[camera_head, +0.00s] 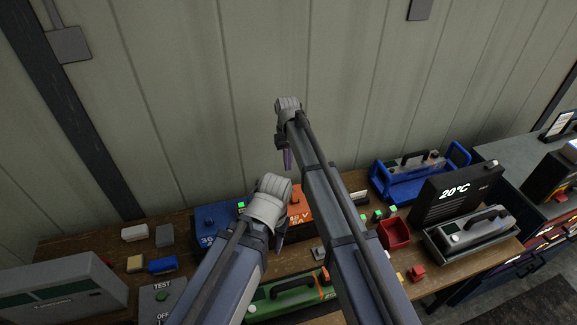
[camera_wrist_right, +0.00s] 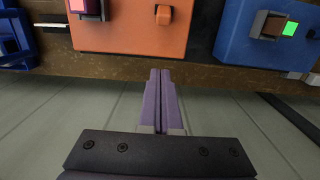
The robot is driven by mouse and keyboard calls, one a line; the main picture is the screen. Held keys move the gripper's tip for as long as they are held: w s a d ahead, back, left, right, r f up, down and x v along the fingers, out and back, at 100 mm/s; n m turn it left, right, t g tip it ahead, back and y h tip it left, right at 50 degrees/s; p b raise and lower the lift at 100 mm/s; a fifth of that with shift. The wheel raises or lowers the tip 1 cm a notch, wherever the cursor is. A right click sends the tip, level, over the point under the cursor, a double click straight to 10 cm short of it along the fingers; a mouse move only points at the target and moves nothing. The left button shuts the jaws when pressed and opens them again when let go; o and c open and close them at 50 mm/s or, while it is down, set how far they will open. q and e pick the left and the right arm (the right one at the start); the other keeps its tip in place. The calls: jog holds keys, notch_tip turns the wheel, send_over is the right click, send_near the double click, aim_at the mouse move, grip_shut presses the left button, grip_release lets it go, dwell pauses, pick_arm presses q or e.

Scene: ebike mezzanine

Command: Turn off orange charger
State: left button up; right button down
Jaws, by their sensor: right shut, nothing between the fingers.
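The orange charger (camera_head: 302,205) stands at the back of the wooden bench, partly hidden by my arms. In the right wrist view the charger (camera_wrist_right: 130,28) is at the top, with a lit pinkish-red switch (camera_wrist_right: 78,6) on a dark mount and a small orange-red part (camera_wrist_right: 163,15). My right gripper (camera_head: 287,165) is shut and empty, its fingers pointing down, above and apart from the charger. Its fingertips also show in the right wrist view (camera_wrist_right: 160,74). My left gripper (camera_head: 279,244) hangs lower, in front of the charger; its finger opening is unclear.
A blue charger (camera_head: 205,222) with a green light stands just left of the orange one. A green unit (camera_head: 285,297), red bin (camera_head: 394,234), blue-framed device (camera_head: 400,182) and black 20°C box (camera_head: 450,205) crowd the bench. The wall (camera_head: 200,100) rises close behind.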

aim_at(294, 196)
notch_tip(294, 196, down, 8)
jog(key=b, duration=0.7)
jog(key=shift+s+f, duration=0.1)
jog(key=shift+s, duration=0.05)
jog(key=s, duration=0.1)
jog(key=s+r+p, duration=0.1)
jog(key=s+d, duration=0.1)
jog(key=shift+r, duration=0.35)
jog(key=shift+s+d+r, duration=0.1)
jog(key=shift+s+d, duration=0.05)
jog(key=shift+s, duration=0.2)
jog(key=shift+w, duration=0.1)
jog(key=shift+s+d+t+p, duration=0.1)
jog(key=shift+s+t+p, duration=0.15)
jog(key=shift+t+p, duration=0.15)
